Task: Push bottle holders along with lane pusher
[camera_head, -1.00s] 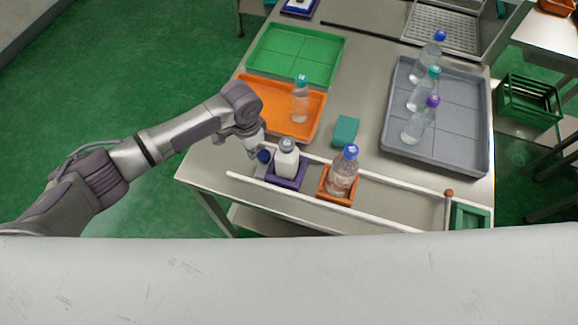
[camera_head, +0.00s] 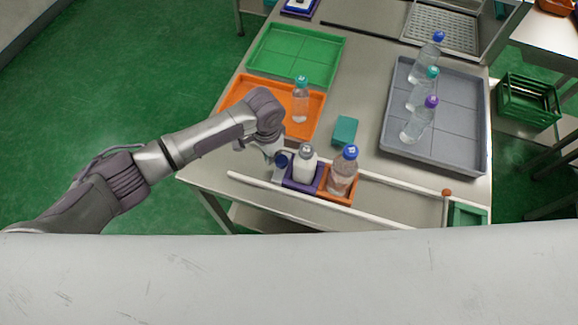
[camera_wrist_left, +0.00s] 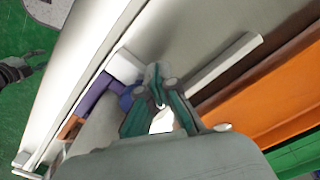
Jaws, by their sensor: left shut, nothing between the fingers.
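The lane pusher, a pale block with a blue knob (camera_head: 282,160), stands at the left end of the lane. It also shows in the wrist view, where the blue knob (camera_wrist_left: 126,99) is beside my fingers. My left gripper (camera_head: 274,156) is shut and empty, right behind the knob; exact contact is hard to tell. The purple holder (camera_head: 296,184) carries a white bottle with a grey cap (camera_head: 305,166). Right of it, apparently touching, the orange holder (camera_head: 336,198) carries a clear blue-capped bottle (camera_head: 343,173). My right gripper is out of view.
White rails bound the lane, a front rail (camera_head: 320,203) and a back rail (camera_head: 400,184). A brown-knobbed post (camera_head: 446,194) and green holder (camera_head: 468,215) are at the right end. An orange tray (camera_head: 315,128), teal block (camera_head: 345,130) and grey tray (camera_head: 455,155) lie behind.

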